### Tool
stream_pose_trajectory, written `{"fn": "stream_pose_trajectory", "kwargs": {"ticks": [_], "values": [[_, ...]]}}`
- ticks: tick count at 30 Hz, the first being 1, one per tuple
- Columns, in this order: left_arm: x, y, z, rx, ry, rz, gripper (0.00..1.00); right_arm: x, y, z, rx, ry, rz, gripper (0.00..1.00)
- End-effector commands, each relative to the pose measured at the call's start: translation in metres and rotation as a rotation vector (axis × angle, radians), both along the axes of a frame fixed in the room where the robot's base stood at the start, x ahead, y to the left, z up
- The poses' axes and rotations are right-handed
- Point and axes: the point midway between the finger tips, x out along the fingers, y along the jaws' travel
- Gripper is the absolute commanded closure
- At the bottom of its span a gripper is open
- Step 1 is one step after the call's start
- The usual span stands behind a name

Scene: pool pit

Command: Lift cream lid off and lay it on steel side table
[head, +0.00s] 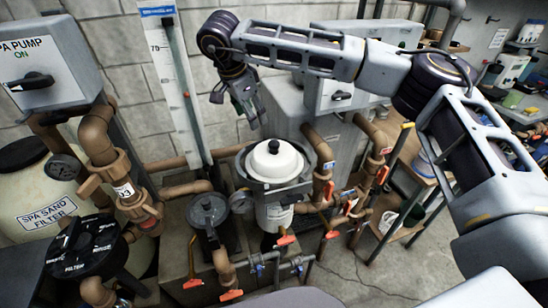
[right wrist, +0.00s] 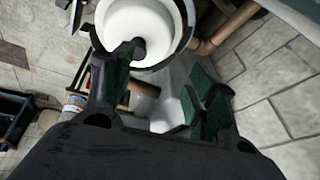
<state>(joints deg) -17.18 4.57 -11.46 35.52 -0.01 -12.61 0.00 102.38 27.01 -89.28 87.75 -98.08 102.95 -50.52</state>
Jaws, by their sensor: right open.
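The cream lid (head: 273,163), round with a black knob, sits on top of a grey upright housing (head: 274,216) in the middle of the head view. In the right wrist view the lid (right wrist: 128,22) is at the top, partly cut off by the frame. My right gripper (head: 240,105) hangs above and behind the lid, apart from it, a little to its left in the head view. Its green-padded fingers (right wrist: 162,80) are spread and empty. In the right wrist view one fingertip overlaps the knob's edge. I cannot pick out a steel side table. My left gripper is out of view.
Brown pipes with valves and orange-red handles (head: 285,240) crowd around the housing. A grey lidded pot (head: 208,210) stands to its left. A white gauge board (head: 172,80) rises behind. A shelf rack (head: 395,225) stands right. Some floor is clear at front right.

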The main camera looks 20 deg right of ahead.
Motion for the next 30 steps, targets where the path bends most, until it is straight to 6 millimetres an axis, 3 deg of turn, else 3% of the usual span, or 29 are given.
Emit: {"fn": "stream_pose_trajectory", "kwargs": {"ticks": [6, 20, 30], "values": [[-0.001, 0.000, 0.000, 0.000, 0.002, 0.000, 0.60, -0.015, -0.022, 0.004, -0.116, 0.085, 0.043, 0.42], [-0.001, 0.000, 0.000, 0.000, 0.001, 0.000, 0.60, -0.014, -0.022, 0.004, -0.119, 0.093, 0.074, 0.42], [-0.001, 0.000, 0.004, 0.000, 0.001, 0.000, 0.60, -0.010, -0.031, -0.019, -0.119, 0.093, 0.073, 0.42]]}}
